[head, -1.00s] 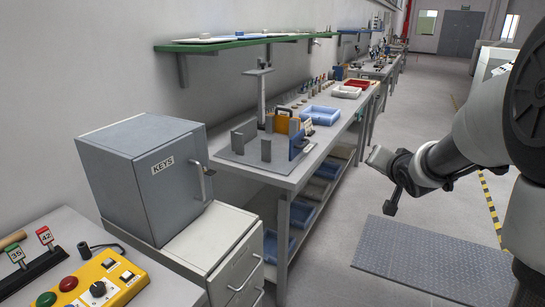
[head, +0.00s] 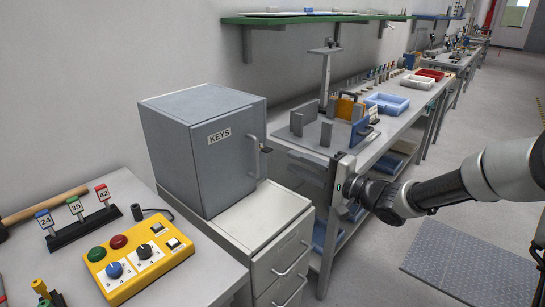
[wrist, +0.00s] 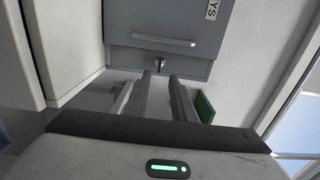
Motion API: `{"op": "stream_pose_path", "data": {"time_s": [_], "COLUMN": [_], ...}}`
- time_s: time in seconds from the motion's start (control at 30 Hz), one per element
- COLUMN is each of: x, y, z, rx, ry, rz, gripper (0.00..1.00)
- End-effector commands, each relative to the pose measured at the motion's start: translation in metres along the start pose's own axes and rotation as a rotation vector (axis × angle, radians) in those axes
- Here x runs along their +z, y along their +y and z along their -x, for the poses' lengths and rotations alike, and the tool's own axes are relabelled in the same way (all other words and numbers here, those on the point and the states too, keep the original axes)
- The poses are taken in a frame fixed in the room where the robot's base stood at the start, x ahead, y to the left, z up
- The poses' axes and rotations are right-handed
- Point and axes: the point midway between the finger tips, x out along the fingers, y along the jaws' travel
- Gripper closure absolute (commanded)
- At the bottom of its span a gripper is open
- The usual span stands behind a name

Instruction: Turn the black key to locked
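A small dark key-like piece (head: 265,149) sticks out at the right edge of the grey KEYS cabinet's door (head: 226,160), just right of the door handle (head: 254,156). In the wrist view this dark piece (wrist: 160,64) shows below the handle (wrist: 164,40), just beyond my fingertips and roughly centred between them. My gripper (wrist: 160,76) is open, with two parallel grey fingers and nothing between them. In the head view my gripper's body (head: 345,183) is right of the cabinet, fingers towards it. Whether the key is turned is too small to tell.
The cabinet stands on a white drawer unit (head: 265,215). A yellow control box (head: 140,262) with knobs and buttons lies on the near table, beside numbered tags (head: 75,207). A workbench (head: 375,140) with trays is behind my gripper. A green shelf (head: 290,19) hangs above.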

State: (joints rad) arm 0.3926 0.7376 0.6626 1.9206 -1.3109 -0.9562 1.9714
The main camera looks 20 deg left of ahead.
Motion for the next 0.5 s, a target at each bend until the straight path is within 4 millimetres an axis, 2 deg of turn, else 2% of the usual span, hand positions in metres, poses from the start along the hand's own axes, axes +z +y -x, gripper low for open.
{"op": "stream_pose_path", "data": {"time_s": [0.1, 0.3, 0.5], "x": [0.001, 0.001, -0.001], "y": [0.003, 0.002, 0.001], "z": [-0.028, -0.066, -0.087], "rx": [-0.002, -0.002, 0.0], "ry": [-0.003, -0.002, 0.001], "rz": [0.0, 0.001, 0.0], "gripper": [0.77, 0.77, 0.77]}}
